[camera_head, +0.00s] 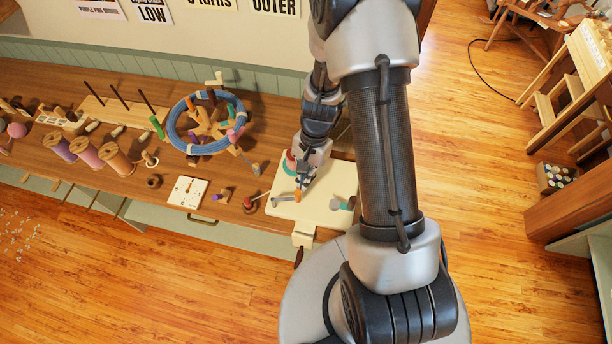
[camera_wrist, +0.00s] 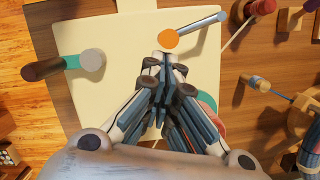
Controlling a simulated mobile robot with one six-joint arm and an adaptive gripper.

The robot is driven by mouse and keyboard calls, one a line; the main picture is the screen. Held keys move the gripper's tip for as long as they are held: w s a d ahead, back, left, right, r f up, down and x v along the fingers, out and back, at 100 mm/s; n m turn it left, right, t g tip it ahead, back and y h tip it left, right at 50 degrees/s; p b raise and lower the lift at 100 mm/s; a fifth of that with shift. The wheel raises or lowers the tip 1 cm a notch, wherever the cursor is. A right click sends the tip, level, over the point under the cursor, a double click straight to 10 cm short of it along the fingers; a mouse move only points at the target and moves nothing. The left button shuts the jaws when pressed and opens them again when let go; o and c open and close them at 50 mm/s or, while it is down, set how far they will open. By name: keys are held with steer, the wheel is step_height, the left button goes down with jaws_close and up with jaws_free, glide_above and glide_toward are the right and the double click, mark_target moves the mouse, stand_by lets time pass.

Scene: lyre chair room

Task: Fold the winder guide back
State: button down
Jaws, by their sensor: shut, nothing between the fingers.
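A cream board (camera_wrist: 100,28) lies at the bench's front edge; it also shows in the head view (camera_head: 325,210). On it is what looks like the winder guide, a thin grey bar (camera_wrist: 203,24) with an orange round end (camera_wrist: 169,39). In the head view the bar (camera_head: 282,198) points left from the orange peg (camera_head: 297,196). My gripper (camera_wrist: 165,64) is shut and empty, with its fingertips just beside the orange end. Whether they touch it cannot be told. In the head view my gripper (camera_head: 303,184) hangs over the board by the peg.
A grey-topped peg on a teal piece (camera_wrist: 92,60) stands on the board's other side. A red and teal round part (camera_head: 289,162) is partly hidden behind my gripper. A blue ring (camera_head: 178,137) with pegs and a white square plate (camera_head: 187,192) are to the left.

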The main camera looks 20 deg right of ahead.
steer(key=shift+s+f+m+b, duration=0.1)
steer(key=shift+s+m+b, duration=0.3)
steer(key=shift+s+m, duration=0.65)
steer(key=shift+s+a+m+t, duration=0.2)
steer(key=shift+s+m+t, duration=0.25)
steer(key=shift+m, duration=0.3)
